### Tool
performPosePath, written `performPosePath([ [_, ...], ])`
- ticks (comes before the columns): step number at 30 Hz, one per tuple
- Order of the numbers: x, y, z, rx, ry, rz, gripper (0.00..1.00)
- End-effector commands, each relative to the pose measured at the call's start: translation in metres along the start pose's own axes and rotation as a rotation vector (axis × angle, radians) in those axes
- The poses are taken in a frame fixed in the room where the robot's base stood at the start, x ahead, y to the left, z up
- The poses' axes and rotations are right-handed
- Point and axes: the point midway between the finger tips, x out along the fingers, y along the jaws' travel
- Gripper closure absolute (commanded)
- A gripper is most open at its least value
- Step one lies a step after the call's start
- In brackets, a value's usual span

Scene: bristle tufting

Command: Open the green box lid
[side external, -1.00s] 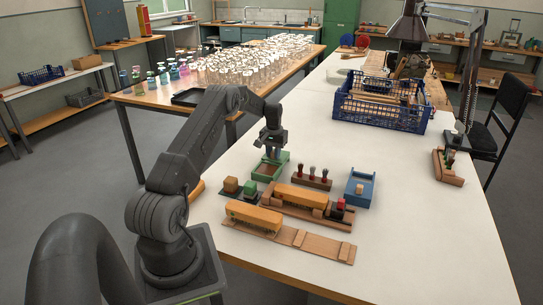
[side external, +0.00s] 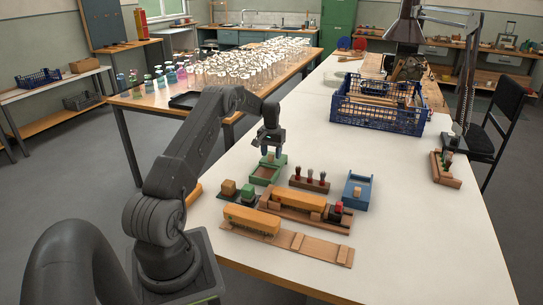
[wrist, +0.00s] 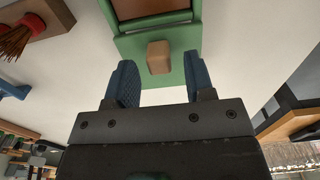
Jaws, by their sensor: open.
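The green box (side external: 254,179) stands on the white table below my gripper (side external: 271,153). Its green lid (wrist: 188,42) with a small tan wooden knob (wrist: 159,57) shows in the wrist view. Beyond the lid a brown recessed area (wrist: 150,7) shows inside the green frame, and it also shows in the side view as a brown floor. My gripper is open and points down, with its blue fingers to either side of the knob in the wrist view, apart from it. Nothing is held. The far end of the box is partly hidden by the fingers in the side view.
A rack of dark-handled stamps (side external: 310,184) and a blue box (side external: 357,192) stand to the right. A blue crate (side external: 378,118) is farther back.

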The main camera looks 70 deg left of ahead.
Motion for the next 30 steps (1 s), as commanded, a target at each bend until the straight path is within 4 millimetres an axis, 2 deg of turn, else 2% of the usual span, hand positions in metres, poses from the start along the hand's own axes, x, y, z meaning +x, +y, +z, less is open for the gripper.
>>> performPosePath([
  [9,-0.071,0.000,0.000,0.000,0.005,0.000,0.51],
  [15,-0.106,0.000,-0.001,0.000,0.005,0.000,0.51],
  [21,-0.121,0.000,0.000,0.000,0.001,0.000,0.51],
  [30,-0.123,0.000,0.000,0.000,0.001,0.000,0.51],
])
